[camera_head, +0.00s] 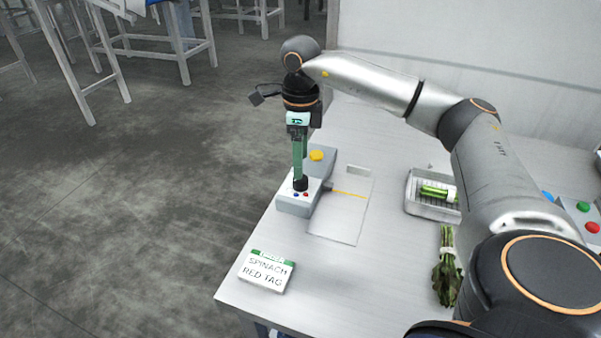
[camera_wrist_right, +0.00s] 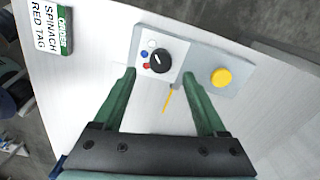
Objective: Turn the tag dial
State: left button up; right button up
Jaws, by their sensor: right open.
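The tag dial (camera_wrist_right: 160,61) is a black round knob with a white pointer line, on a pale panel of the grey box (camera_wrist_right: 205,62). Blue and red dots show at its left in the right wrist view. In that view my right gripper (camera_wrist_right: 159,73) is open, with its green fingertips to either side of the dial and a gap showing to each. In the head view my right gripper (camera_head: 300,178) points down at the dial (camera_head: 301,184), which its fingers partly cover. Whether the fingers touch the dial is unclear. My left gripper is out of view.
A yellow button (camera_head: 317,155) sits on the box behind the dial. An order card (camera_head: 266,271) reads "SPINACH RED TAG". A tray (camera_head: 418,207) holds a green bundle, and a leafy bunch (camera_head: 447,272) lies nearer. Coloured buttons (camera_head: 582,206) stand far right. The table's left edge is close to the box.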

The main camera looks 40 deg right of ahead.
aim_at(300, 182)
jog(key=shift+f, duration=2.35)
grip_shut()
